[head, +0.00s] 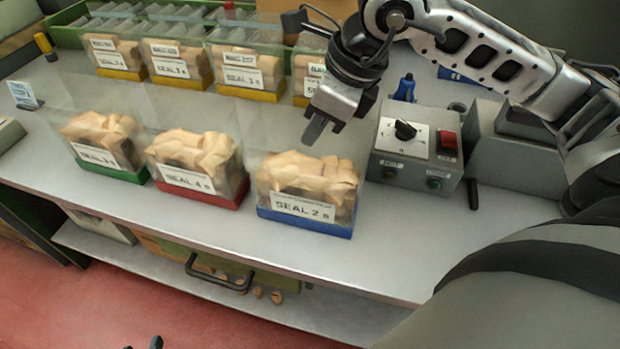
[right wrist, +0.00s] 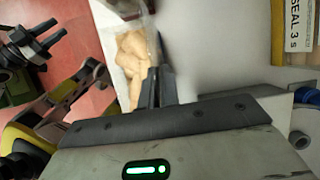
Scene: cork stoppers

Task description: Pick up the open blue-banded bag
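The blue-banded bag (head: 305,185) stands upright at the front of the bench, filled with tan corks and labelled "SEAL 2 s". Its clear upper part is hard to make out. My right gripper (head: 314,130) is just above and behind its top; I cannot tell whether it touches. In the right wrist view, the two dark fingers (right wrist: 157,88) sit close together with nothing visible between them, beside a cork-filled bag (right wrist: 132,65). My left gripper (right wrist: 57,28) shows at the left of that view with fingers apart, and only its tips show at the head view's bottom edge.
A red-banded bag (head: 195,165) and a green-banded bag (head: 102,145) stand to the left. Yellow-banded bags (head: 245,75) line the back before a green rack. A grey control box (head: 415,145) with knob and red switch stands close on the right. The bench front is clear.

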